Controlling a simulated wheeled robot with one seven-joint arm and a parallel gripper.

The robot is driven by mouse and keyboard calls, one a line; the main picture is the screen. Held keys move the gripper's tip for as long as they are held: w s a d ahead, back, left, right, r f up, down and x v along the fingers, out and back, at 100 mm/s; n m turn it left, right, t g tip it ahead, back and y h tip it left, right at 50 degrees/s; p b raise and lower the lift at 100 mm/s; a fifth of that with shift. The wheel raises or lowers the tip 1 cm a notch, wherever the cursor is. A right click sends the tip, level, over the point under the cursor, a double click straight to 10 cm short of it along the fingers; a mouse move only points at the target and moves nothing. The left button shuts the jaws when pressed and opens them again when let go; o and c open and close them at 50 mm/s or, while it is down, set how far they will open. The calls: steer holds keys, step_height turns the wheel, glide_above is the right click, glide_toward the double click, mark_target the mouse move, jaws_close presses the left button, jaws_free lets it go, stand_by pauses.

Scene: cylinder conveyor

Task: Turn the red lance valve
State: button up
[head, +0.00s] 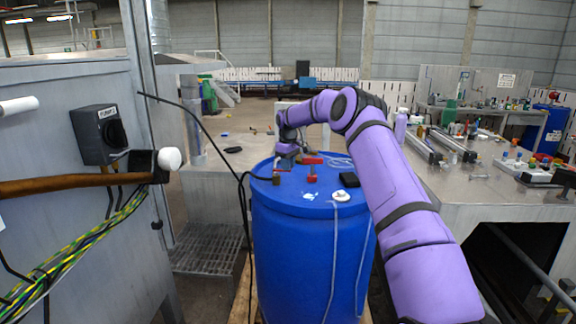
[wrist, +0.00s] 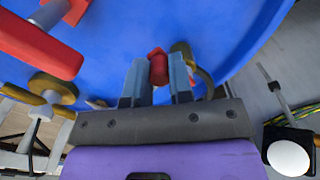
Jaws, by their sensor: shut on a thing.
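The blue drum (head: 290,235) stands upright in front of me, with several fittings on its lid. My gripper (wrist: 158,75) is shut on a small red handle (wrist: 158,67), which sits between its two grey-blue fingers and seems to be the red lance valve. A brass fitting (wrist: 183,52) shows just beyond the right finger. In the head view my gripper (head: 285,158) is low over the lid's far left part, and the handle there is mostly hidden.
Another red handle (head: 312,161) stands on the lid right of my gripper; it looks large in the wrist view (wrist: 38,45). A wall switch box (head: 98,133) is left; a cluttered bench (head: 470,190) is right.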

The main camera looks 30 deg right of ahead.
steer(key=shift+s+a, duration=0.45)
steer(key=shift+a, duration=0.1)
steer(key=shift+s+a, duration=0.35)
steer(key=shift+a, duration=0.2)
steer(key=shift+s+a, duration=0.2)
steer(key=shift+a, duration=0.3)
stand_by(0.3)
